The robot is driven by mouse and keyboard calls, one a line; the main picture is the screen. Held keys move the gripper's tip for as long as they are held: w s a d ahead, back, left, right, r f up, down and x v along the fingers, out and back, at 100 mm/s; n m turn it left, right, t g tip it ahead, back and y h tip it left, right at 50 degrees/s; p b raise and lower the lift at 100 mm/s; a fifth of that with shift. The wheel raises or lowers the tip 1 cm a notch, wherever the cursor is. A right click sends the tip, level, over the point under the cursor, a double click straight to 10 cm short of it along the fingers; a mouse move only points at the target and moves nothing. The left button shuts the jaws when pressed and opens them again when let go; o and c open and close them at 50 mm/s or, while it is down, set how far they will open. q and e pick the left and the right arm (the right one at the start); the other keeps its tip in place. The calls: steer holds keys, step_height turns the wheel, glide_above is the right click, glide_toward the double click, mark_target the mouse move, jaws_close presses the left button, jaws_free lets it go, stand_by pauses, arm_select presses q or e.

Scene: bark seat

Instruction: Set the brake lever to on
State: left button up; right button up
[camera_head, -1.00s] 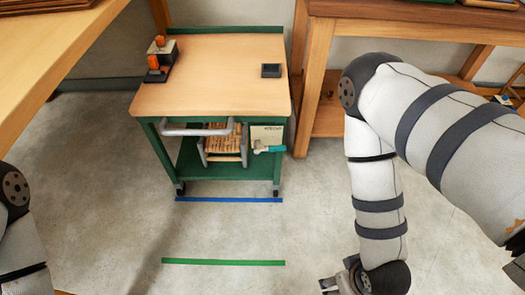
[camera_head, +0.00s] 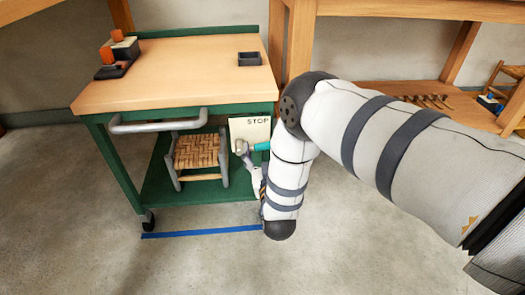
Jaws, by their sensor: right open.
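The brake lever has a teal grip (camera_head: 261,146) and sits low at the front right of a green cart (camera_head: 170,80) with a wooden top. The grip points right, roughly level, from its grey pivot end. A pale plate (camera_head: 249,128) behind it reads STOP along its upper part. My right gripper (camera_head: 249,163) is open, just below the lever and close to it. It is small and partly hidden by my right arm, so I cannot tell if it touches the lever. My left gripper is not in view.
A grey handle bar (camera_head: 158,122) juts from the cart's front left. A woven stool (camera_head: 197,154) stands on the lower shelf. A blue line (camera_head: 200,232) crosses the floor before the cart. A wooden bench (camera_head: 300,35) stands close on the right. The floor in front is clear.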

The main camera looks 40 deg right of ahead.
steer(key=shift+x, duration=0.75)
steer(key=shift+c, duration=0.6)
